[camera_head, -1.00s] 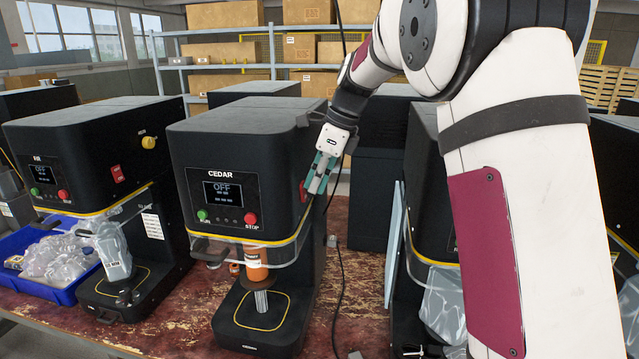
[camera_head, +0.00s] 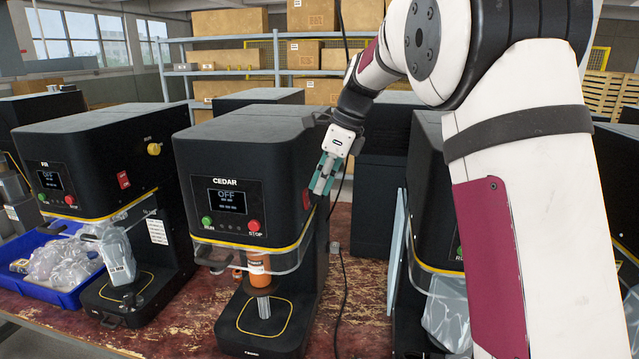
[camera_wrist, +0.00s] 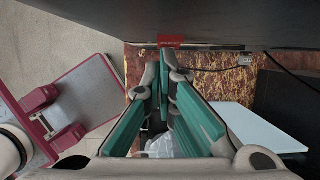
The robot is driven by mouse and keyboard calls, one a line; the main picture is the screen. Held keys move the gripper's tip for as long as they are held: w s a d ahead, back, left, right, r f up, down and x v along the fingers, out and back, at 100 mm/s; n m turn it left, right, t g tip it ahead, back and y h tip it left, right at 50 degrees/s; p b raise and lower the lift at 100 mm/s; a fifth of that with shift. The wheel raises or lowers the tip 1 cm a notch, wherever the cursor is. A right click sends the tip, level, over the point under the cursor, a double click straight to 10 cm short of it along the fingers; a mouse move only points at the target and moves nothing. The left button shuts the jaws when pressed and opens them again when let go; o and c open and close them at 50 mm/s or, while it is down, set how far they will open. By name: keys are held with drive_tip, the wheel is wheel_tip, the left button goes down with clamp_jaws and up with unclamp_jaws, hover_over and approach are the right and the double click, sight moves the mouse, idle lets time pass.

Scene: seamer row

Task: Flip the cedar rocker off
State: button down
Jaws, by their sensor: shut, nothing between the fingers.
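The CEDAR machine (camera_head: 250,150) is a black box-shaped seamer in the middle of the head view. Its screen (camera_head: 227,201) reads OFF. A red rocker (camera_head: 306,199) is on its right side wall, partly hidden by my gripper. A red part on the dark wall, likely this rocker (camera_wrist: 171,41), shows at the top of the wrist view, just beyond the fingertips. My gripper (camera_head: 318,190), with teal finger pads, is shut and empty beside that wall. Its fingers also show in the wrist view (camera_wrist: 164,72). I cannot tell whether the tips touch the rocker.
A similar machine (camera_head: 85,150) with its own red side switch (camera_head: 123,180) stands left, and another (camera_head: 425,190) stands right, partly behind my arm. A blue bin (camera_head: 75,296) holds clear bags. A cable (camera_head: 344,300) lies on the worn red bench (camera_head: 180,330).

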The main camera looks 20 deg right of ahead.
drive_tip(key=b+v, duration=0.1)
drive_tip(key=v, duration=1)
drive_tip(key=shift+s+d, duration=0.25)
drive_tip(key=shift+d, duration=0.15)
drive_tip(key=s+a+n+t+h, duration=0.1)
drive_tip(key=s+a+n, duration=0.1)
drive_tip(key=s+n, duration=0.55)
drive_tip(key=s+a+n+t+h, duration=0.15)
drive_tip(key=s+n, duration=0.35)
drive_tip(key=s, duration=0.6)
drive_tip(key=s+a+f+n+t, duration=0.1)
drive_tip(key=s+a+f+n, duration=0.1)
drive_tip(key=s+f+n, duration=0.8)
drive_tip(key=shift+s+f+n+h, duration=0.4)
drive_tip(key=shift+s+n, duration=0.35)
drive_tip(key=shift+s, duration=0.75)
